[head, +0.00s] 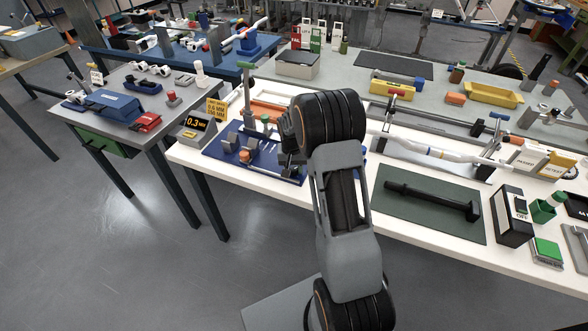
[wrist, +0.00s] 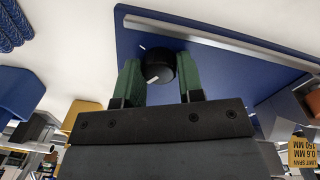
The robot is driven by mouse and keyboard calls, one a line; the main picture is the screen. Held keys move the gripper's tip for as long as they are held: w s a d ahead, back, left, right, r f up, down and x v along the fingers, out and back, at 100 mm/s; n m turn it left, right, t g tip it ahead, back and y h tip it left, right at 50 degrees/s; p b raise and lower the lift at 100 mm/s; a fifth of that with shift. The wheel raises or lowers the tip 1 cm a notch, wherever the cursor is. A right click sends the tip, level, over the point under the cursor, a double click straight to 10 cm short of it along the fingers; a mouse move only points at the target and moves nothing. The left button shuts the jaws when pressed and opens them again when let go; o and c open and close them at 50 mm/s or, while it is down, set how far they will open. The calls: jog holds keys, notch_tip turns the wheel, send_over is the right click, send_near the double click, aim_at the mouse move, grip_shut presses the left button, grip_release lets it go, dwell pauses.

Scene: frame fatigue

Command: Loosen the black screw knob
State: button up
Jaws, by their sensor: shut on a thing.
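The black screw knob (wrist: 157,66) shows in the wrist view, round, with a pale mark on its lower face. It sits against a blue plate (wrist: 235,82). My gripper (wrist: 158,74) has its two green-padded fingers shut on the knob, one on each side. In the head view, my arm hides the knob and most of my gripper. The blue fixture base (head: 217,147) shows there to the left of my arm, on the white table.
A display reading 0.3 (head: 196,127) stands left of the fixture. A black bar (head: 425,198) lies on a green mat (head: 393,218) to the right. A silver rail (wrist: 215,38) crosses the blue plate. A yellow sign (wrist: 303,152) is at lower right in the wrist view.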

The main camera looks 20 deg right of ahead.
jog(key=shift+n, duration=1)
jog(key=shift+r, duration=0.1)
jog(key=o, duration=0.7)
jog(key=shift+c, duration=0.2)
